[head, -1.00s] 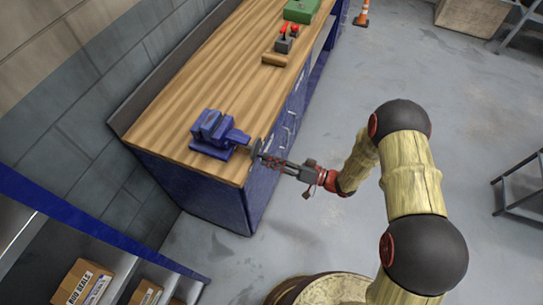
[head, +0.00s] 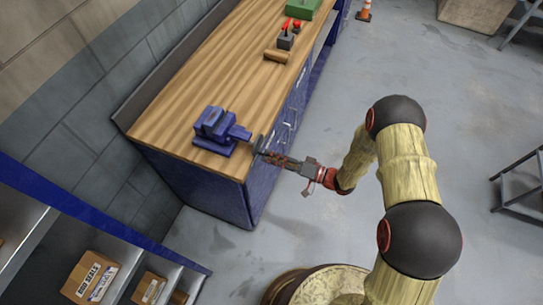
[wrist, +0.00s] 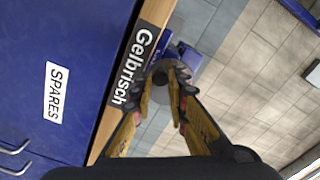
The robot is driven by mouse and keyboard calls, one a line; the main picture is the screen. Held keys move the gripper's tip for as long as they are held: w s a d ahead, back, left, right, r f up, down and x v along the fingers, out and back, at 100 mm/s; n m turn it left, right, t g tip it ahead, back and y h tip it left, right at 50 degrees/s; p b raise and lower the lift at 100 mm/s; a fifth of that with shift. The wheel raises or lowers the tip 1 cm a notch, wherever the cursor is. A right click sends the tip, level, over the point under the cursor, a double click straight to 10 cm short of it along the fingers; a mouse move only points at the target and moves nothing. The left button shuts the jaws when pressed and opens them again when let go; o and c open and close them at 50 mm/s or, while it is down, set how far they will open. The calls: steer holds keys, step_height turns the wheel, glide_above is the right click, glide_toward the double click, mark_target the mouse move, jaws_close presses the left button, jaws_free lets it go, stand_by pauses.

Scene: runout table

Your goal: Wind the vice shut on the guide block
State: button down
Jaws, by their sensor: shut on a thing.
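The blue vice (head: 215,130) is fixed at the near end of the wooden bench top, with its screw end toward the bench's front edge. In the wrist view part of the vice (wrist: 187,60) shows beyond my fingertips. My gripper (head: 262,153) is at the vice handle (head: 258,143), just off the bench edge. In the wrist view my gripper (wrist: 166,82) is shut on the dark middle of the handle, whose grey part shows behind the fingers. I cannot make out the guide block between the vice jaws.
The bench (head: 190,95) has blue drawer fronts close to my gripper. A wooden piece (head: 276,56), a red-and-grey item (head: 286,38) and a green box (head: 304,8) lie farther along it. Shelving with cartons (head: 90,277) stands at lower left. The floor to the right is mostly clear.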

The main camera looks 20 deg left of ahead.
steer(key=m, duration=0.1)
steer(key=m+p, duration=0.2)
steer(key=shift+s+r, duration=0.3)
steer(key=shift+r, duration=0.05)
steer(key=shift+r+m+p, duration=0.1)
steer(key=shift+m+p, duration=0.2)
steer(key=shift+s+r+m+p, duration=0.15)
steer(key=shift+r+m+p, duration=0.15)
steer(key=shift+m+p, duration=0.55)
steer(key=shift+m, duration=0.75)
steer(key=shift+s, duration=0.1)
steer(key=m+p, duration=0.1)
steer(key=r+m+p, duration=0.1)
steer(key=shift+m, duration=0.8)
